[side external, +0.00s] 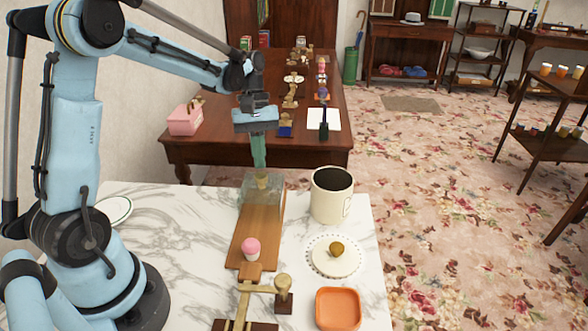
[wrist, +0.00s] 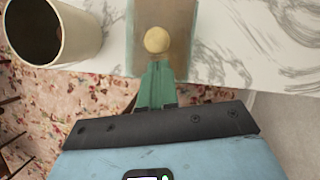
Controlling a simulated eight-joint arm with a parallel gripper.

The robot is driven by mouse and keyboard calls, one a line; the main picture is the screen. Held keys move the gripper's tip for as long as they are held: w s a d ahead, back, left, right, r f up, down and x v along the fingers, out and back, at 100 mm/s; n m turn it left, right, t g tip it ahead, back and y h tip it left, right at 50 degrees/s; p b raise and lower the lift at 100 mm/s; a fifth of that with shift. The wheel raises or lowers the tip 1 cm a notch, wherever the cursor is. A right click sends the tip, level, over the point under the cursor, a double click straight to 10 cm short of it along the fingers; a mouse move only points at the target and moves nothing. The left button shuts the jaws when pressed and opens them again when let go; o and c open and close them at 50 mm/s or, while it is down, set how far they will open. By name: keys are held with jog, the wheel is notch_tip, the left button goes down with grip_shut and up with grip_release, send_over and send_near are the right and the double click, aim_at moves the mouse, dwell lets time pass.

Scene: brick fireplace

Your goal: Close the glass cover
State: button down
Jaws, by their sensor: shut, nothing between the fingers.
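The glass cover (side external: 250,190) is a clear box with a brass knob (side external: 263,182). It stands at the far end of a wooden board (side external: 258,222) on the marble table. In the wrist view, the round knob (wrist: 157,40) shows just beyond my fingertips, over the brown board; the glass is hard to make out there. My gripper (side external: 259,165) points down at the cover, its green fingers together and empty. The fingertips (wrist: 157,66) are close to the knob; I cannot tell whether they touch it. A small pink-topped item (side external: 251,247) stands uncovered at the board's near end.
A white doily plate (side external: 334,257), an orange dish (side external: 338,308) and a brass-and-wood piece (side external: 283,291) are nearer.

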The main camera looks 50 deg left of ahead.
jog(key=shift+s+d, duration=0.1)
jog(key=shift+d, duration=0.05)
send_over(250, 198)
jog(key=s+d, duration=0.3)
jog(key=d, duration=0.1)
jog(key=shift+w, duration=0.2)
dwell(0.3)
jog(key=a, duration=0.1)
jog(key=w+a, duration=0.2)
jog(key=a, duration=0.1)
jog(key=shift+w+r, duration=0.25)
jog(key=shift+r, duration=0.05)
jog(key=v, duration=0.9)
jog(key=s+d+f+m+t+y, duration=0.2)
jog(key=d+m+t, duration=0.5)
jog(key=m, duration=0.5)
jog(key=shift+s+d+f+t+y, duration=0.15)
jog(key=shift+s+f+t+y, duration=0.15)
jog(key=shift+f+t+y, duration=0.75)
